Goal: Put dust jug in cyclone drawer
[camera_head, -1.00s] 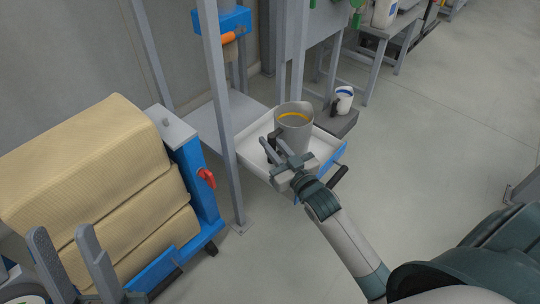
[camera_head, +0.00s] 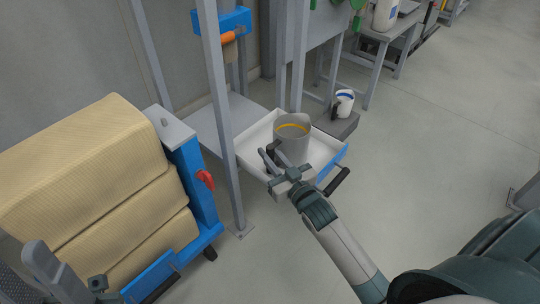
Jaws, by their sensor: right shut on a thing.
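The dust jug (camera_head: 293,147) is a grey, open-topped jug with a yellow-orange band inside its rim. It is upright within the walls of the pulled-out white drawer (camera_head: 327,153). Its base is partly hidden, so I cannot tell for certain whether it touches the floor of the drawer. My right gripper (camera_head: 269,158) is shut on the jug's dark handle, at the jug's near left side and over the drawer's front. The drawer has a blue front edge and a black pull handle. My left gripper (camera_head: 60,272) is at the bottom left, partly cut off, away from the jug.
A blue cart (camera_head: 196,183) with stacked tan sacks (camera_head: 88,185) stands at the left. A grey frame post (camera_head: 222,120) rises left of the drawer. A white jug with a blue band (camera_head: 345,102) stands on a dark block behind.

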